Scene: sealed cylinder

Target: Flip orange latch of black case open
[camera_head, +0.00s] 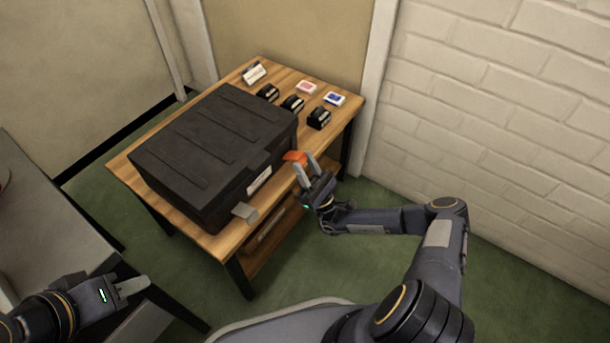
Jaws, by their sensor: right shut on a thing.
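The black case (208,150) lies with its lid closed on a wooden table. The orange latch (295,156) is at the right end of the case's front side. My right gripper (303,168) is at the latch, with its fingers shut on it; the fingers partly hide it. A grey latch (244,212) sticks out from the front side near the near corner. My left gripper (132,287) is at the lower left, away from the case; its fingers overlap, so I cannot tell its opening.
The wooden table (218,243) has a lower shelf. Several small black items (292,104), a red-and-white box (306,88), a blue-and-white box (334,99) and a white item (254,73) stand behind the case. A white brick wall (500,120) is at right; a grey table (50,220) is at left.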

